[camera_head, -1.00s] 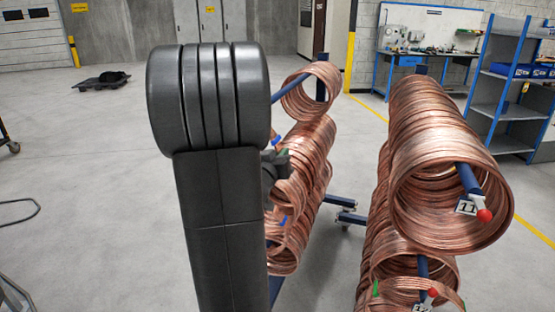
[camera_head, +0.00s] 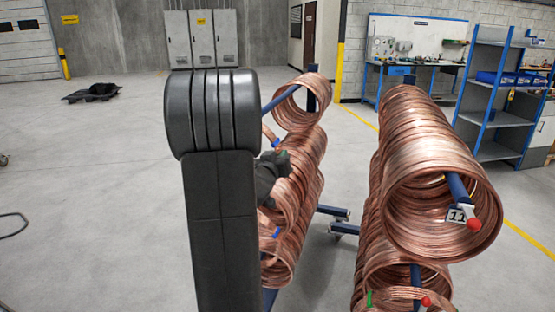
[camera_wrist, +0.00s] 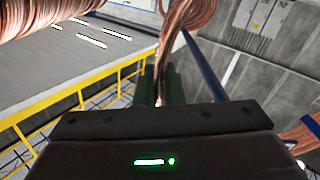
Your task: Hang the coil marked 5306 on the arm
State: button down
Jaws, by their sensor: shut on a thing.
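My gripper (camera_wrist: 160,86) is shut on a copper coil (camera_wrist: 181,14), with green fingers on either side of its strands in the wrist view. In the head view the gripper (camera_head: 272,172) shows only partly beside my dark arm, which hides most of the held coil. No tag reading 5306 is legible. A blue rack arm (camera_wrist: 206,66) runs close to the right of the held coil in the wrist view.
Several coils (camera_head: 304,160) hang on the left rack, close to my gripper. The right rack is full of coils (camera_head: 440,200), with a tag 11 (camera_head: 456,215) and a red-tipped arm. A blue shelf (camera_head: 497,95) stands behind.

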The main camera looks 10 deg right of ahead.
jog(key=f+x, duration=0.1)
jog(key=x, duration=0.6)
jog(key=shift+f, duration=0.2)
dwell(0.4)
dwell(0.5)
jog(key=c, duration=1.5)
grip_release()
jog(key=shift+c, duration=0.2)
jog(key=shift+o, duration=0.4)
jog(key=shift+f, duration=0.15)
jog(key=shift+s, duration=0.15)
jog(key=b+v, duration=0.2)
jog(key=v, duration=1.1)
jog(key=shift+s+a, duration=0.2)
jog(key=shift+s, duration=0.05)
